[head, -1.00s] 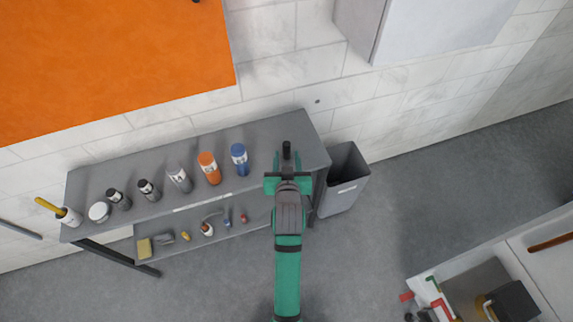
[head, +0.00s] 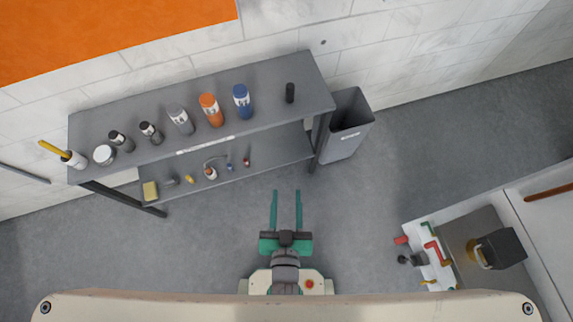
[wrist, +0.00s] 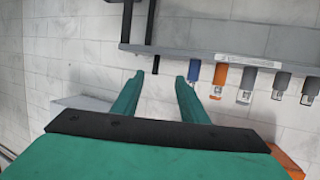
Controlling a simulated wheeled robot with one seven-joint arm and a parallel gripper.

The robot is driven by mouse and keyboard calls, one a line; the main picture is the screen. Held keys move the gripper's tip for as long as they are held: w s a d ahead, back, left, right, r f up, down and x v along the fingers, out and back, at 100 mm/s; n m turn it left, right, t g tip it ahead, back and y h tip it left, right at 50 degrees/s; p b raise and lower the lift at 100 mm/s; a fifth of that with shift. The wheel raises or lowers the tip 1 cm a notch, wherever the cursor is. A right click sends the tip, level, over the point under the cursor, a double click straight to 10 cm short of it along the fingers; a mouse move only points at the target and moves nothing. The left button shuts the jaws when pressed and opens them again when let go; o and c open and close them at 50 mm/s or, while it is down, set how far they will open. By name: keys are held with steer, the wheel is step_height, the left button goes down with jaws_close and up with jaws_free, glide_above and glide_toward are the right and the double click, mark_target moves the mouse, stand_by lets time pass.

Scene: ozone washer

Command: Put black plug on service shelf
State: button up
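The black plug (head: 290,93) stands upright on the top of the grey service shelf (head: 262,120), near its right end. It is to the right of the blue bottle. In the wrist view, which looks upside down, a dark upright shape that looks like the plug (wrist: 155,64) shows beyond the fingertips. My gripper (head: 286,194) is open and empty, with its two green fingers apart. It is well back from the shelf's front edge and touches nothing. The open fingers also show in the wrist view (wrist: 160,78).
A blue bottle (head: 241,101), an orange bottle (head: 211,110) and several other containers line the shelf top. Small items lie on the lower shelf (head: 268,151). A grey bin (head: 345,140) stands at the right. A bench (head: 405,225) with parts is further right. Floor before the shelf is clear.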

steer(key=r+v, duration=0.2)
steer(key=v, duration=0.8)
steer(key=shift+w+d+t, duration=0.15)
steer(key=shift+w+t, duration=0.15)
steer(key=shift+w, duration=0.05)
steer(key=shift+c, duration=1.1)
steer(key=shift+w, duration=0.1)
